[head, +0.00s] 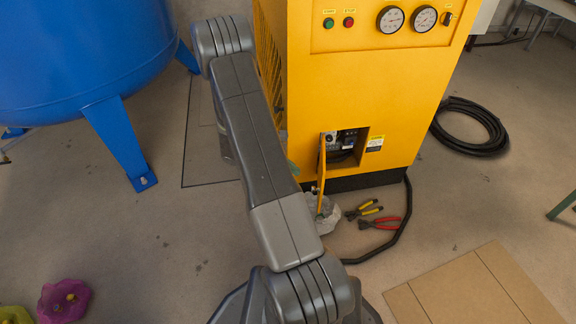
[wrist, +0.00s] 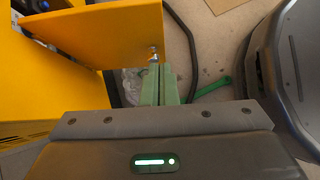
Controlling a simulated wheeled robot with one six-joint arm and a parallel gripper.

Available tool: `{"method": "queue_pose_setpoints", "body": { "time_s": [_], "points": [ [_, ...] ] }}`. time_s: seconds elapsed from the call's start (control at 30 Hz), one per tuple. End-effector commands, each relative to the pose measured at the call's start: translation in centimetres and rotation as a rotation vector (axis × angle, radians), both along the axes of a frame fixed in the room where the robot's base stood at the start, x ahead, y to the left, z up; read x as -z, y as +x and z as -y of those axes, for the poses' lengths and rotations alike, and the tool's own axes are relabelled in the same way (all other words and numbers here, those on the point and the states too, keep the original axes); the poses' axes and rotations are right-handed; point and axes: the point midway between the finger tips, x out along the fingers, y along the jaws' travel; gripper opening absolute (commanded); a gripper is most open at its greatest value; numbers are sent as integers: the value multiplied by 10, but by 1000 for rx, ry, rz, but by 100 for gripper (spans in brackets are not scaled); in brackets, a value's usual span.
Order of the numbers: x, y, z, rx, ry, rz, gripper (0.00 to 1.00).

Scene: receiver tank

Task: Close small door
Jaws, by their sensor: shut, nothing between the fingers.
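The small door (head: 322,165) is a yellow panel on the front of the yellow cabinet (head: 300,105). It stands open, swung outward and seen nearly edge-on in the head view, at the left of a square opening (head: 345,150) with electrical parts inside. In the wrist view the door (wrist: 120,35) fills the upper left, with a small metal latch (wrist: 153,54) near its lower right corner. My gripper (wrist: 160,70) has its green fingers shut and empty, with the tips close to the door's edge by the latch. I cannot tell if they touch. My arm hides most of the gripper in the head view.
Pliers with yellow (head: 364,209) and red handles (head: 380,223) lie on the floor below the opening, near a crumpled clear bag (head: 318,218). A black hose (head: 400,225) runs past them. A blue tank (head: 80,60) stands left, cardboard (head: 475,290) lies at lower right.

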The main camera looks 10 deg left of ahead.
Motion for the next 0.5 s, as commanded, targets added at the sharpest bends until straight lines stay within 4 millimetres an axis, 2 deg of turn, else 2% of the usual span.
{"method": "queue_pose_setpoints", "body": {
  "time_s": [0.03, 0.2, 0.3, 0.5],
  "points": [
    [13, 0, 10, 4, -2, -3, 0],
    [34, 1, 34, 5, 1, -1, 0],
    [31, 2, 50, 5, 1, 1, 0],
    [29, 3, 66, 2, 1, 1, 0]
  ]
}}
